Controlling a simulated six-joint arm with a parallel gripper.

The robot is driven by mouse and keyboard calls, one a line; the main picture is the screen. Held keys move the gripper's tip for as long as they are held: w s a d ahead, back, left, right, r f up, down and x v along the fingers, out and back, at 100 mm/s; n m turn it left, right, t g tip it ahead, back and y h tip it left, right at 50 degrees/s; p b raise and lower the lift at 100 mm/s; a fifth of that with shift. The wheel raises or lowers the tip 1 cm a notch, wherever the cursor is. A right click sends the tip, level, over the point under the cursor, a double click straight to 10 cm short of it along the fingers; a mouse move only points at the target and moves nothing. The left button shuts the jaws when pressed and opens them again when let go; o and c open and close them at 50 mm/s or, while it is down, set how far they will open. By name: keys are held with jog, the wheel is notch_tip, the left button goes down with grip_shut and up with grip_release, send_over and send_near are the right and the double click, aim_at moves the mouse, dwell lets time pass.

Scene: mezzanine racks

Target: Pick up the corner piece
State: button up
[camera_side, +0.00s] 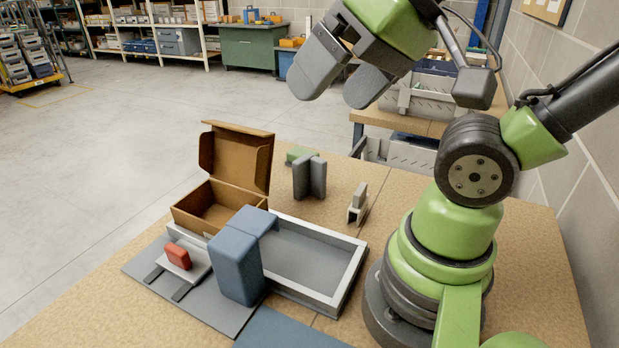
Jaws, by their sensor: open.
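A dark grey upright piece (303,178), with two walls that seem to meet at an angle, stands on the tan table (430,335) behind the grey tray; it looks like the corner piece. My gripper (332,92) is raised high above the table at the top of the view. Its two grey fingers are spread apart with nothing between them. The gripper is well above the dark grey piece and apart from it.
A light grey tray (340,285) holds the middle. A tall blue block (237,270) stands at its left end. An open cardboard box (190,208), a red block (177,256) on a grey fixture, a small grey bracket (357,204) and a green piece (296,155) are nearby.

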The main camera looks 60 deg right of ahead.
jog(key=w+d+r+n+g+h, duration=0.1)
jog(key=w+d+r+g+h, duration=0.15)
jog(key=w+d+r, duration=0.55)
jog(key=g, duration=0.5)
send_over(304, 172)
notch_tip(304, 172, down, 4)
jog(key=r, duration=0.1)
jog(key=shift+y, duration=0.25)
jog(key=f, duration=2.7)
jog(key=shift+w+d, duration=0.25)
jog(key=shift+w, duration=0.1)
jog(key=f, duration=0.5)
jog(key=shift+d+f, duration=0.3)
jog(key=shift+f, duration=0.1)
jog(key=c, duration=1)
